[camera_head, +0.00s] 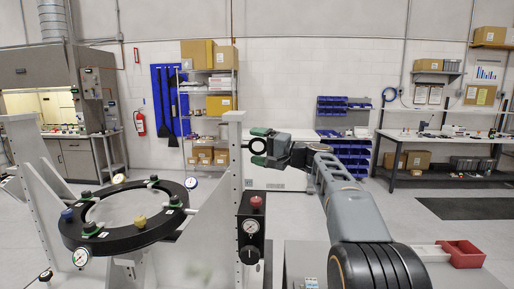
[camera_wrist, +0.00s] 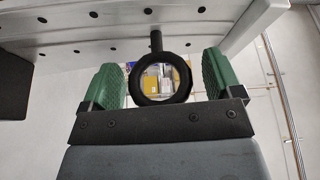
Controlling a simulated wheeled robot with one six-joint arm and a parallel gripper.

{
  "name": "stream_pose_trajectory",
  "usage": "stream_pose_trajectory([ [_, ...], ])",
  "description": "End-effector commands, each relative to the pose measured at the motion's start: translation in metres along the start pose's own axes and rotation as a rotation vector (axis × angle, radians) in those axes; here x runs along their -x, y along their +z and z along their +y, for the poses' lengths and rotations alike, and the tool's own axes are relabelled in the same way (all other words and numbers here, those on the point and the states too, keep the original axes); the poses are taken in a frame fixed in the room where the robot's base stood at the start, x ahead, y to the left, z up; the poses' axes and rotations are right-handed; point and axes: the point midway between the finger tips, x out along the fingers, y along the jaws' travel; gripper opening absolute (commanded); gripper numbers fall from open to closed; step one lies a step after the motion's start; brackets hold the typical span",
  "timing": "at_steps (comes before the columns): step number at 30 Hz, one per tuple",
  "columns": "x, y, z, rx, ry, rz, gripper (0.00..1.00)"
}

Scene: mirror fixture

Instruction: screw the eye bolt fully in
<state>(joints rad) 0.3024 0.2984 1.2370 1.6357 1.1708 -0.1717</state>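The black eye bolt (camera_wrist: 134,78) has a round ring, and its short shank runs up to the edge of the pale fixture frame (camera_wrist: 215,35) in the wrist view. In the head view the eye bolt (camera_head: 250,146) sticks out to the right from the upright post (camera_head: 233,180). My gripper (camera_wrist: 163,76) has green finger pads on both sides of the ring. A narrow gap shows at each side, so it looks open around the ring and not clamped. How deep the thread sits is hidden.
The round black mirror ring (camera_head: 118,240) with knobs and gauges sits left of the post. A black box with a gauge and red knob (camera_head: 251,225) hangs on the post below my gripper. A red bin (camera_head: 462,254) lies at the lower right.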

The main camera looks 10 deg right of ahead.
Motion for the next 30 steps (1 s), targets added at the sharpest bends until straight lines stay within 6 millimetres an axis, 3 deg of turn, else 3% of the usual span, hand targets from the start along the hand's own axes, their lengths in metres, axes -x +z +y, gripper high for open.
stream_pose_trajectory([
  [11, 0.006, 0.000, 0.002, -0.001, 0.001, 0.001, 0.89],
  [30, 0.119, -0.001, 0.002, 0.000, 0.001, 0.002, 0.89],
])
